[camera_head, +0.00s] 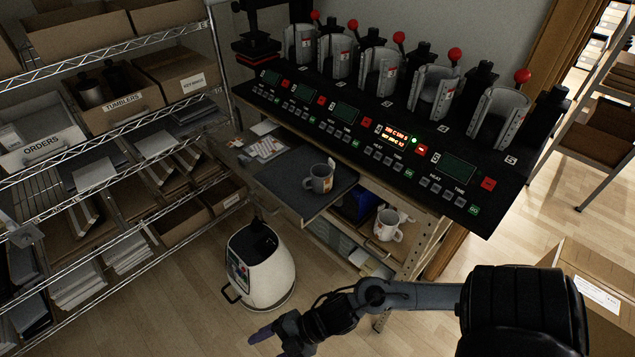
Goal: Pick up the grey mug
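A grey mug (319,179) with a small print stands upright on a dark pull-out surface (296,204) below the press panel. Its handle points left. A paler, whitish mug (386,228) with a print stands lower and to the right, on a wooden shelf or drawer. My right gripper (272,338) is at the bottom of the view, low over the floor and well apart from both mugs. Its fingers are dark and partly cut off by the bottom edge, so its opening is unclear. My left gripper is not in view.
A row of mug presses with red-knobbed levers (455,54) stands on a black control panel (374,135) above the mugs. A white bin-like appliance (262,282) stands on the floor. A wire rack (112,150) with boxes fills the left. A cardboard box (585,268) is at right.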

